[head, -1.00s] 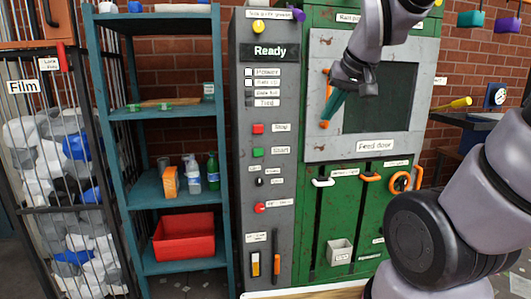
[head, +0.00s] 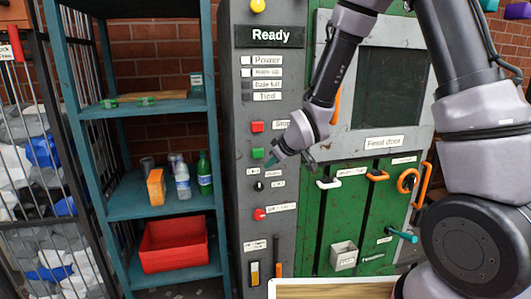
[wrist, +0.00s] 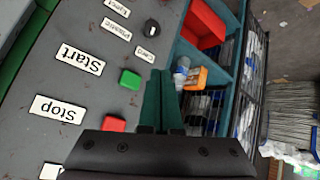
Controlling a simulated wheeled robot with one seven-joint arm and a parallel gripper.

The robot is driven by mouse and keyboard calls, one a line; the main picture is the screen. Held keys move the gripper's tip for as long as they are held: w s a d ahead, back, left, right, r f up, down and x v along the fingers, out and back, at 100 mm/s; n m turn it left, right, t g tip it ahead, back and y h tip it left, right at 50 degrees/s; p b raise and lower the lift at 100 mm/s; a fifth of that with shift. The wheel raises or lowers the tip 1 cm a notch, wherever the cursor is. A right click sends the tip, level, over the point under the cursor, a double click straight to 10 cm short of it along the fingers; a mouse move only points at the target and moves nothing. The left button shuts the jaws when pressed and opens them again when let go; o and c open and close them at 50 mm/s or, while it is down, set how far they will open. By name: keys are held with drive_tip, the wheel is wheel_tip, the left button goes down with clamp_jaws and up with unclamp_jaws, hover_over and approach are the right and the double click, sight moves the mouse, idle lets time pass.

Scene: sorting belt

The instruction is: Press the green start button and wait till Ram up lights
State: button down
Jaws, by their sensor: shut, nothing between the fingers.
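The green start button (head: 258,153) is on the grey control panel (head: 232,215), below the red stop button (head: 257,126). My gripper (head: 271,162) is shut and empty, its tip just right of and slightly below the green button in the head view. In the wrist view the green button (wrist: 130,79) lies left of my teal fingertips (wrist: 161,73), with a gap between them in the picture; I see no contact. The display (head: 270,36) reads "Ready". The Power lamp (head: 246,60) and the Ram up lamp (head: 246,73) look white; the two lamps below look dark.
A black switch (head: 258,186) and another red button (head: 259,214) sit below the start button. A teal shelf (head: 145,208) with bottles and a red bin (head: 172,247) stands left. The feed door (head: 395,85) is right, behind my arm.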

sight(261, 154)
drive_tip(key=shift+w+a+f, duration=0.2)
drive_tip(key=shift+a+f, duration=0.2)
drive_tip(key=shift+f, duration=0.25)
drive_tip(key=shift+w, duration=0.1)
drive_tip(key=shift+w+a, duration=0.4)
drive_tip(key=shift+w, duration=1)
drive_tip(key=shift+w+a, duration=0.4)
drive_tip(key=shift+w, duration=0.95)
drive_tip(key=shift+w+a, duration=0.4)
drive_tip(key=shift+w, duration=1)
drive_tip(key=shift+w+a, duration=0.1)
drive_tip(key=shift+w, duration=0.3)
